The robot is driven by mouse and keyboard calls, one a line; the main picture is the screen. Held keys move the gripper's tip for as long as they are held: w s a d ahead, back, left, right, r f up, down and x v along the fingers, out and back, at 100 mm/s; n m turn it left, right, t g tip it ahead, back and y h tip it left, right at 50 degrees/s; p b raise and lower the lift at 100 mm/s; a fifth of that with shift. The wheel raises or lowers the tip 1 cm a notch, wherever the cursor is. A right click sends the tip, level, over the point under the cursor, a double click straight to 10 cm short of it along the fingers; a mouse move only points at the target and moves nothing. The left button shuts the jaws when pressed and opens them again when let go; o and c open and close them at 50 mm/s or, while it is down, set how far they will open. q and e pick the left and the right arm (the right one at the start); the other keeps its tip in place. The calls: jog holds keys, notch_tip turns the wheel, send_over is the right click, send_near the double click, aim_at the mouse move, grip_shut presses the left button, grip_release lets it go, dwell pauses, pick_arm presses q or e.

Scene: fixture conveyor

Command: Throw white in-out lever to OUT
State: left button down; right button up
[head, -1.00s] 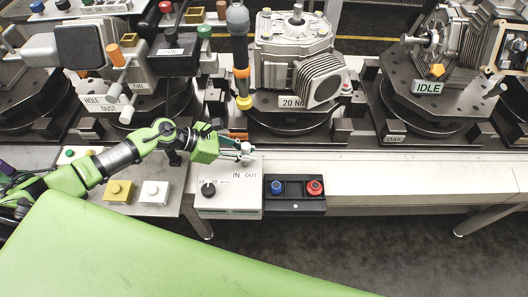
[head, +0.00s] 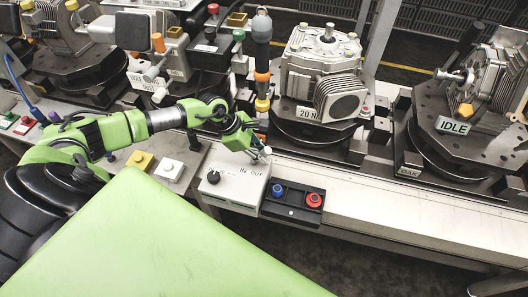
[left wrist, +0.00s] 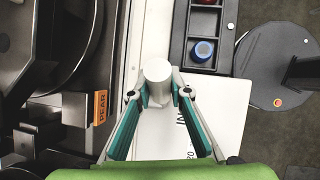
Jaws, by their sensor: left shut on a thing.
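The white in-out lever (left wrist: 157,82) shows in the left wrist view as a white cylinder between my fingertips. My left gripper (left wrist: 159,92) is shut on it, one finger on each side. In the head view my left gripper (head: 262,153) is at the back edge of the white control box (head: 232,188), behind the IN and OUT lettering, nearer the OUT end. The gripper mostly hides the lever there, so its exact setting is hard to read. My right gripper is not in view.
A black tray (head: 292,213) with a blue button (head: 277,191) and a red button (head: 313,200) adjoins the box on the right. A black knob (head: 213,177) is on the box. Yellow (head: 140,160) and white (head: 168,169) button boxes stand to the left. Machine fixtures line the back.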

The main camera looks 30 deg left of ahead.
pick_arm(q)
jog(key=shift+d+f, duration=0.1)
jog(key=shift+d, duration=0.05)
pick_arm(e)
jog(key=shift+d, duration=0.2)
pick_arm(q)
jog(key=c, duration=1.8)
grip_release()
jog(key=shift+c, duration=0.2)
jog(key=shift+w, duration=0.1)
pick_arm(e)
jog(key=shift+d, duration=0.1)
pick_arm(q)
jog(key=v, duration=1.2)
